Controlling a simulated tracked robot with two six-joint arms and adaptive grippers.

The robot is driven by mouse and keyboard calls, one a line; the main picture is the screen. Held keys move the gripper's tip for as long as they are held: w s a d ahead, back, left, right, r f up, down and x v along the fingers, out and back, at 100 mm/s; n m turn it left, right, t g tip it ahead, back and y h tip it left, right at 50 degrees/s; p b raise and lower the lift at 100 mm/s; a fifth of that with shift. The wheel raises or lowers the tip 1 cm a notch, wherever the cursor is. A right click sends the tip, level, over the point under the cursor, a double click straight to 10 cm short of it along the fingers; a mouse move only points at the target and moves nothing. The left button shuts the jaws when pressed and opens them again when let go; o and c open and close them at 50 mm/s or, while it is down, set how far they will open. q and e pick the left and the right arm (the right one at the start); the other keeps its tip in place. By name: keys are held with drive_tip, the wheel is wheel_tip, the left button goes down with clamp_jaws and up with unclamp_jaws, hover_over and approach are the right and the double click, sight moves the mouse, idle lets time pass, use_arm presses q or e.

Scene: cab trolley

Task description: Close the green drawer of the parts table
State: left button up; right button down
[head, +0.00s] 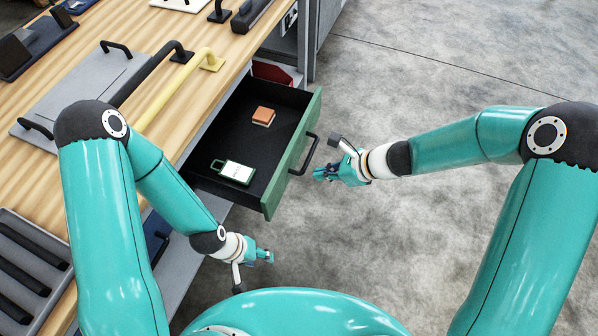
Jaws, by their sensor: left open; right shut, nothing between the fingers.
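The green drawer (286,158) of the parts table (65,78) is pulled out, its green front facing right. A dark bar handle (304,154) is on that front. Inside the dark drawer lie an orange-brown block (263,115) near the back and a white-and-green tag-like item (234,172) nearer me. My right gripper (322,174) is shut and empty, just right of the drawer front, near the handle; I cannot tell whether it touches. My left gripper (268,257) is open and empty, below the drawer's near corner in the picture, apart from the drawer.
On the wooden tabletop are a grey plate with black handles (85,85), a yellow bar handle (180,85) and a black bar handle (150,75). A red item (273,72) shows beyond the drawer. Grey floor (420,70) to the right is clear.

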sight(285, 173)
drive_tip(key=a+f, duration=0.1)
drive_tip(key=a, duration=0.1)
drive_tip(key=w+a+f, duration=0.1)
drive_tip(key=a, duration=0.1)
drive_tip(key=w+a+f, duration=0.1)
drive_tip(key=a, duration=0.1)
drive_tip(key=shift+f, duration=0.25)
drive_tip(key=shift+w+a, duration=0.2)
drive_tip(key=shift+a, duration=0.4)
